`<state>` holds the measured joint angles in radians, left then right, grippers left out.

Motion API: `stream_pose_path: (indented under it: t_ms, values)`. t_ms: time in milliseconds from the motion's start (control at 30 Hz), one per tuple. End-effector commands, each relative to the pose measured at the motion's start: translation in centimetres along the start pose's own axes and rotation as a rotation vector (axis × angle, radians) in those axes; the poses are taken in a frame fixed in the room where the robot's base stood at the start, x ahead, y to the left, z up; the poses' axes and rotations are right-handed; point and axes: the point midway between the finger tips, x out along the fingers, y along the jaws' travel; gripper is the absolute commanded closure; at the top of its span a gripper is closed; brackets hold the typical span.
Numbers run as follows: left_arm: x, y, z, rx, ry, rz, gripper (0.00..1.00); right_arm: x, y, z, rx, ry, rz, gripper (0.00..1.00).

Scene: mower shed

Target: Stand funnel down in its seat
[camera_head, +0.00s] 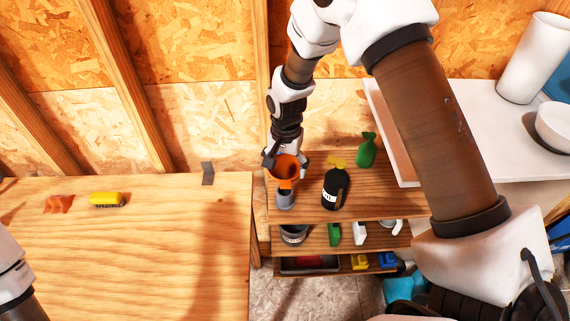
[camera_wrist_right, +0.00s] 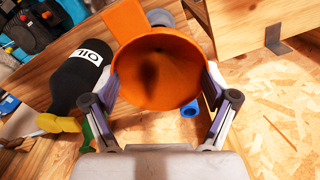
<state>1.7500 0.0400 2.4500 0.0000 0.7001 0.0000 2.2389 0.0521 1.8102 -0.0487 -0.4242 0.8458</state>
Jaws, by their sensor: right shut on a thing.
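The orange funnel (camera_head: 285,167) is in my right gripper (camera_head: 287,160), above the upper shelf, with its wide mouth facing up toward the head camera. In the right wrist view the fingers (camera_wrist_right: 160,100) are shut on both sides of the funnel's bowl (camera_wrist_right: 160,70). A grey cup-like piece (camera_head: 285,199), which looks like the seat, stands on the shelf just below the funnel in the head view. A grey round part (camera_wrist_right: 161,17) shows behind the funnel's rim in the wrist view. The spout is hidden, and I cannot tell whether it touches the seat. My left gripper is out of view.
A black bottle (camera_head: 335,190) with a yellow top stands close to the right of the funnel, and a green bag-like item (camera_head: 366,150) is behind it. Lower shelves hold several items. The wooden bench (camera_head: 150,250) on the left is mostly clear, with a yellow object (camera_head: 108,199) on it.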

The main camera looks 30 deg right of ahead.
Motion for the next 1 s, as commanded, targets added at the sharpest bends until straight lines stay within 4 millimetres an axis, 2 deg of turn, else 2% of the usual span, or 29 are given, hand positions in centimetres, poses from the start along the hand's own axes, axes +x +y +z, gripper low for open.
stream_pose_path:
  t_ms: [667,1000]
  values:
    - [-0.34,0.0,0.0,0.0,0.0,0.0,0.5,0.02,0.04,0.02,0.0,0.0,0.0,0.41]
    - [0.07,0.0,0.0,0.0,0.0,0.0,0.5,0.75,0.05,0.02,0.0,-0.001,0.0,0.41]
